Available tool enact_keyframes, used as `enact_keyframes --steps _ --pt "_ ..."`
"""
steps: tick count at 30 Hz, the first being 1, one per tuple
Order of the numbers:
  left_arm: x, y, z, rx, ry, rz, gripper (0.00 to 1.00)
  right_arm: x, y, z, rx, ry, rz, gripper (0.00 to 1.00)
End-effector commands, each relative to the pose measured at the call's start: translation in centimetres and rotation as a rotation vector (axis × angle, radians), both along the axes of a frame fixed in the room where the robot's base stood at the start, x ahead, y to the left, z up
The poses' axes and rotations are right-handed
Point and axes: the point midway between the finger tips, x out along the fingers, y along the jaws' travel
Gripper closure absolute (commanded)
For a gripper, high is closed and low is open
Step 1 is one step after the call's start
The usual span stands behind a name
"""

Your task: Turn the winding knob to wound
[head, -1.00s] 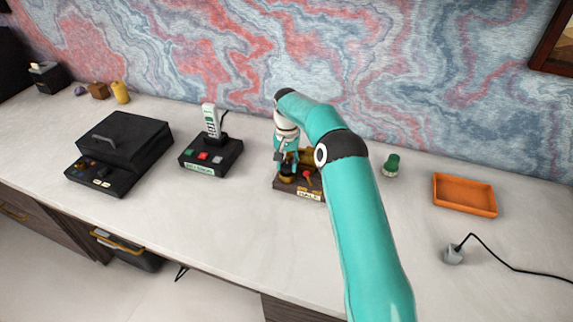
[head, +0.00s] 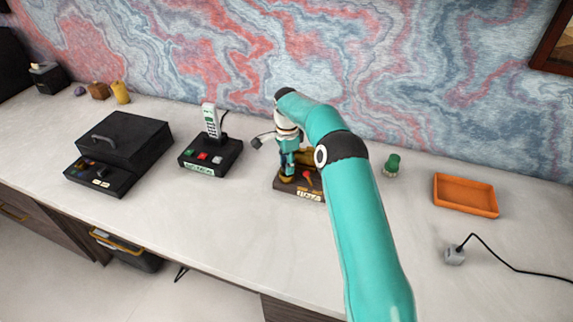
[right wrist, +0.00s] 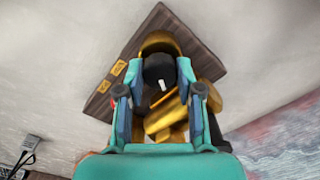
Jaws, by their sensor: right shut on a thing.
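The winding device has a dark wooden base (head: 292,190) with brass parts, a small red piece and a pale label on its front, too small to read surely. It stands mid-desk, partly hidden by my right arm. My right gripper (head: 287,173) points down over its left part. In the right wrist view, the winding knob (right wrist: 158,70) is black with a short white mark and sits between the two fingertips of my right gripper (right wrist: 160,72), which is shut on it. Brass parts (right wrist: 165,120) lie beside the knob. My left gripper is not in view.
A black desk phone base with a pale handset (head: 211,158) and a black lidded box (head: 122,150) stand to the left. A green-topped item (head: 392,164), an orange tray (head: 466,194) and a grey plug with cable (head: 454,256) lie to the right. The front desk is clear.

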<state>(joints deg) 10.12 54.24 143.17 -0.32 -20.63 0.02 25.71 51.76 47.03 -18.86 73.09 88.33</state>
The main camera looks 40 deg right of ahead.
Motion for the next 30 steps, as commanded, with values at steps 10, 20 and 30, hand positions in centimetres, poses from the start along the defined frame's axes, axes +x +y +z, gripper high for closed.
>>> enact_keyframes --steps 10,20,30 --pt "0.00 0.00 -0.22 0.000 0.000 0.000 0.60 -0.08 0.06 -0.14 0.001 0.005 -0.299 0.99" --pt "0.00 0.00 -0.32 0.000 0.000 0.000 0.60 -0.07 0.07 -0.12 0.001 0.006 -0.463 0.99" --pt "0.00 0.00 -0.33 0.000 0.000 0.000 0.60 -0.07 0.07 -0.10 0.001 0.005 -0.503 0.99"
